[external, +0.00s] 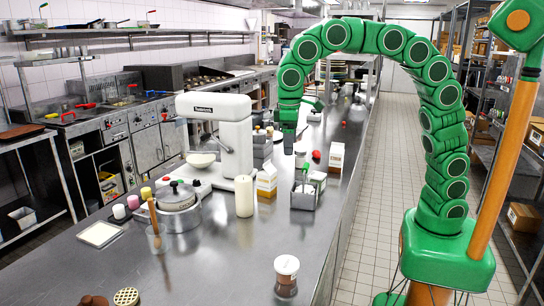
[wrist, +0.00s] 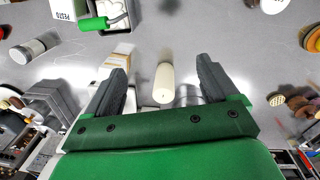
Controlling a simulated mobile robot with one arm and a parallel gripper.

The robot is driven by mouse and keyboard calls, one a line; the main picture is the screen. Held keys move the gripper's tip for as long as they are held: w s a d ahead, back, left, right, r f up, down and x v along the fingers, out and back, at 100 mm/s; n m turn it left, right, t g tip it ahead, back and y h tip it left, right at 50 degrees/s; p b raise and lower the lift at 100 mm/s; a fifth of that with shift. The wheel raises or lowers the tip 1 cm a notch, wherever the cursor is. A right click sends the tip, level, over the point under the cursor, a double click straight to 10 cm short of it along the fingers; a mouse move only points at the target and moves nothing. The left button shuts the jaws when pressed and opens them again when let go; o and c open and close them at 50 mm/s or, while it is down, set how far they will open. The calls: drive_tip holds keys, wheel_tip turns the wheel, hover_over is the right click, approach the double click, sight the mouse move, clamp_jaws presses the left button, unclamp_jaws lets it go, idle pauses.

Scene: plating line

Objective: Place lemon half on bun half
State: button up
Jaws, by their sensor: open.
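I cannot pick out the lemon half or the bun half with certainty in either view. A round orange-brown piece (wrist: 314,39) is cut by the right edge of the wrist view, too partial to name.
The white stand mixer (external: 225,135), a carton (external: 267,181), and a grey bin (external: 306,192) with a green-handled tool crowd the middle of the counter (external: 215,270). A lidded pot (external: 177,205) and a jar (external: 287,275) stand nearer. Bare counter lies between them.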

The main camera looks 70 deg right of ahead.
drive_tip(key=s+d+f+m+g, duration=0.1)
drive_tip(key=s+d+f, duration=0.2)
drive_tip(key=s+d, duration=0.8)
drive_tip(key=s+d+f+m, duration=0.1)
drive_tip(key=s+d+f, duration=0.1)
drive_tip(key=s+d, duration=0.8)
drive_tip(key=s+d+f, duration=0.1)
drive_tip(key=s+f, duration=0.4)
drive_tip(key=s, duration=0.8)
drive_tip(key=shift+s+m+g+y, duration=0.15)
drive_tip(key=shift+m+g+y, duration=0.15)
drive_tip(key=shift+g+y, duration=0.1)
